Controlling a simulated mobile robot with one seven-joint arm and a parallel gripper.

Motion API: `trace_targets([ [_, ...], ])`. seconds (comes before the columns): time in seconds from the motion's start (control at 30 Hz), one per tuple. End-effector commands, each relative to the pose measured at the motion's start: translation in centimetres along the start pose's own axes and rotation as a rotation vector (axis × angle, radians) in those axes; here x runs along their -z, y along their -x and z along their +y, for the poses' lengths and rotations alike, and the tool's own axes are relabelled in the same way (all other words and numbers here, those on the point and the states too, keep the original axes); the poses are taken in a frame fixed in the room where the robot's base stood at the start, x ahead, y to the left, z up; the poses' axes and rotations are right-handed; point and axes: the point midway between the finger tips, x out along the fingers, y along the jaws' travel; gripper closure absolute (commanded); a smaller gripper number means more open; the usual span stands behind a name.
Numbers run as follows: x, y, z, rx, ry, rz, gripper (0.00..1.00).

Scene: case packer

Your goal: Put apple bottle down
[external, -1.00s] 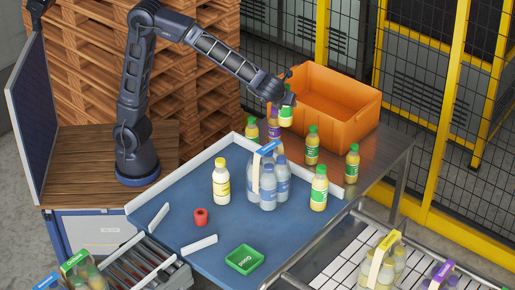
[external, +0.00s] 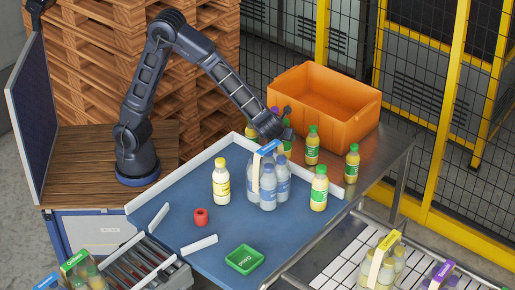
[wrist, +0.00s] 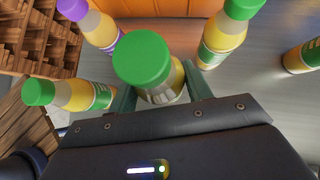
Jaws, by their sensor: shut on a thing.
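My gripper (external: 284,132) is shut on a green-capped bottle, the apple bottle (wrist: 143,58), at the back of the work table. In the wrist view it stands between the two fingers, its cap toward the camera. In the external view my gripper and the bottles in front hide most of it, so I cannot tell whether its base touches the metal surface. Similar green-capped bottles stand to its left (wrist: 75,95) and right (wrist: 222,40), apart from it. A purple-capped bottle (wrist: 96,27) is behind it.
An orange crate (external: 345,118) stands just behind. A banded pack of clear bottles (external: 268,190) is in front on the blue mat (external: 170,215), with a yellow-capped bottle (external: 221,185), a red item (external: 201,216) and a green tray (external: 245,259). A white rail (external: 180,183) edges the mat.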

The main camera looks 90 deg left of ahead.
Motion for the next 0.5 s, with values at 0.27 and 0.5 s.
trace_targets([
  [0.27, 2.5, -2.4, 0.0, 0.000, -0.003, 0.000, 0.86],
  [0.5, 2.5, -2.5, 0.0, 0.001, -0.001, 0.000, 0.86],
])
